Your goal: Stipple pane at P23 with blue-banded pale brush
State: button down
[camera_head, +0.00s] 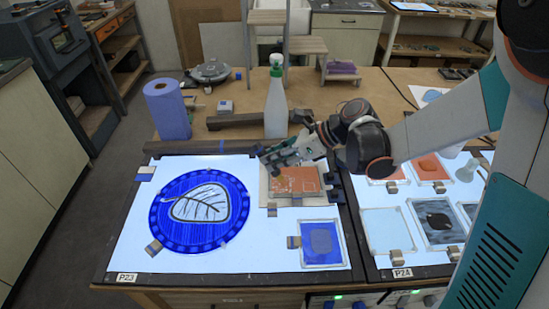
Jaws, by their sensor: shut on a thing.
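An orange-brown pane (295,179) lies at the upper right. My gripper (274,157) is over the table's back right part, just above and behind the orange-brown pane, pointing left. It is shut on a thin thing, apparently the brush. The fingers hide most of it, and its blue band and bristle tip cannot be made out.
A white spray bottle with a green top (276,97) stands close behind my gripper. A blue paper roll (167,110) stands at the back left. Dark bars (240,119) lie behind the light table.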

jog(key=shift+r, duration=0.1)
dwell(0.3)
jog(key=shift+r+p, duration=0.75)
jog(key=shift+r, duration=0.25)
jog(key=d, duration=0.6)
jog(key=shift+d+b, duration=0.35)
jog(key=shift+b, duration=0.05)
jog(key=shift+w+f, duration=0.1)
jog(key=shift+f+b, duration=0.75)
jog(key=shift+f+b, duration=0.3)
jog(key=shift+b, duration=0.05)
dwell(0.8)
